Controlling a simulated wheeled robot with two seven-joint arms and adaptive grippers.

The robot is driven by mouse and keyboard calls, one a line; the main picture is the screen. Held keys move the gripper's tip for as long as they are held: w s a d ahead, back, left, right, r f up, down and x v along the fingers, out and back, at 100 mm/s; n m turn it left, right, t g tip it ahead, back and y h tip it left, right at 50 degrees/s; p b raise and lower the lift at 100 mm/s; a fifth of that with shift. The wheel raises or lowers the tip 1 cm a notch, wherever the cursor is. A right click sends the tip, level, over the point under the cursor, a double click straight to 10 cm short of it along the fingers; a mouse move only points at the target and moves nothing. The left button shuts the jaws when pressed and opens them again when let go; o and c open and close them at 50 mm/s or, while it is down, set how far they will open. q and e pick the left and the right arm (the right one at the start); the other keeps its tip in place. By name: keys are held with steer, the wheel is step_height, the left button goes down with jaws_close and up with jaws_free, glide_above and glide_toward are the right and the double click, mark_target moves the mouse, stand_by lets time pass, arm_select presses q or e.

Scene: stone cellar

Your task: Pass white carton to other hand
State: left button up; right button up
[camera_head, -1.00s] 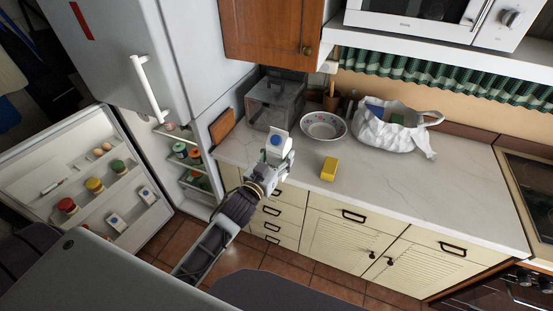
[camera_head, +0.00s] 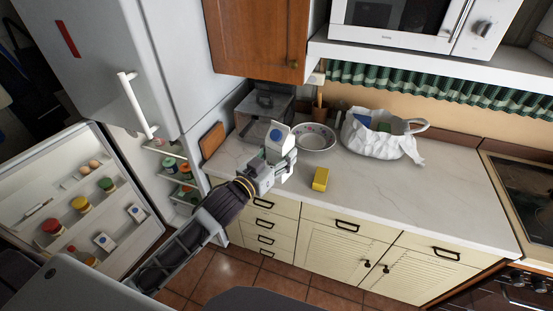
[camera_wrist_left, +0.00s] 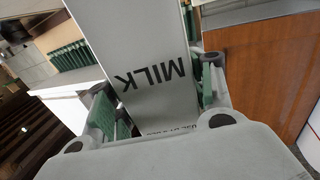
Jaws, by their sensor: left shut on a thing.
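The white carton (camera_head: 277,138) has a blue spot on its side and is held up over the left part of the counter. In the left wrist view the carton (camera_wrist_left: 150,60) shows the word MILK and stands between both fingers. My left gripper (camera_head: 279,160) is shut on the carton, with a finger on each side of it. The carton's lower part is partly hidden by the gripper in the head view. My right gripper is not in view.
The counter (camera_head: 400,190) holds a yellow sponge (camera_head: 320,179), a patterned bowl (camera_head: 315,138), a white bag (camera_head: 380,140) and a grey see-through box (camera_head: 262,110). The fridge door (camera_head: 75,200) stands open at left.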

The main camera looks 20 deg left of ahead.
arm_select(q)
steer(key=d+r+m+g+h, duration=0.1)
steer(key=d+r+m+h, duration=0.1)
steer(key=r, duration=0.5)
steer(key=d+r+m+g+h, duration=0.2)
steer(key=d+r+h, duration=0.2)
steer(key=r, duration=0.3)
steer(key=shift+s+d+r, duration=0.3)
steer(key=shift+d+r, duration=0.05)
steer(key=shift+d, duration=0.05)
stand_by(0.4)
